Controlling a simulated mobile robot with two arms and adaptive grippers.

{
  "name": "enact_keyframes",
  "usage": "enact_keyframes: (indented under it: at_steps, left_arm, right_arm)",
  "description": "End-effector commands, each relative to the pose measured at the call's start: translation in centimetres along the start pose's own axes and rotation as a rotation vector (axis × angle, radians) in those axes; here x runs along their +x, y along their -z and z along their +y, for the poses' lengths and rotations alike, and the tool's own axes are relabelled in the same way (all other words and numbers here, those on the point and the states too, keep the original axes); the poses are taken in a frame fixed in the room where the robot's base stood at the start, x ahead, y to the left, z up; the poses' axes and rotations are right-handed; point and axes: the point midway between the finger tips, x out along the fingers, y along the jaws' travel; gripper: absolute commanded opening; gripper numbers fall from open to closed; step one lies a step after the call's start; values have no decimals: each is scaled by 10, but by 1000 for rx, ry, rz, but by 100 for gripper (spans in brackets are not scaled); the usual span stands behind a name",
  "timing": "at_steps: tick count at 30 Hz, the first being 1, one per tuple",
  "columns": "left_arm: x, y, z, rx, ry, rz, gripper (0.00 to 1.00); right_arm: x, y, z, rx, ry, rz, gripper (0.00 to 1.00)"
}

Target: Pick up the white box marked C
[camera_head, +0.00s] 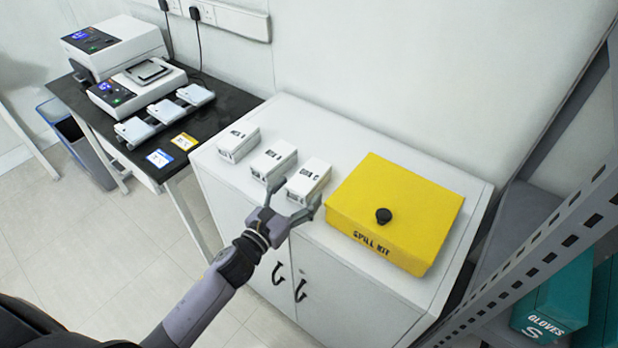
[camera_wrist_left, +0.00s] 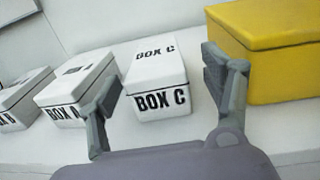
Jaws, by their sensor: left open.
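The white box marked C (camera_head: 311,177) stands on the white cabinet top, at the right end of a row of white boxes. In the left wrist view the box marked C (camera_wrist_left: 157,77) faces me with its label showing on lid and front. My left gripper (camera_head: 293,198) is open just in front of this box. In the left wrist view the gripper's fingers (camera_wrist_left: 165,105) stand apart, one to each side of the box, and nothing is gripped. My right gripper is not in view.
Two similar white boxes (camera_head: 273,158) (camera_head: 238,143) stand left of box C. A yellow spill kit (camera_head: 395,212) stands close on its right. The white cabinet (camera_head: 355,275) has a wall behind it. A metal shelf post (camera_head: 540,255) rises at the far right.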

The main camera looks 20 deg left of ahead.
Motion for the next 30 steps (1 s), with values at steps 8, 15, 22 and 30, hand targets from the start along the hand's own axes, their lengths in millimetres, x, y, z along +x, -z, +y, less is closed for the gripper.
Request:
enact_keyframes:
  at_steps: [8,15,22,30]
  left_arm:
    - [27,-6,3,-2,0,-3,73]
    - [56,-4,4,-3,0,-1,73]
    - [58,-2,4,-1,1,1,73]
    - [58,-2,4,-1,0,0,58]
  right_arm:
    - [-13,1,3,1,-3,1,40]
    - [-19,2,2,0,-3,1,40]
    - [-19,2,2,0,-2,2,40]
    - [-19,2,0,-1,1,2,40]
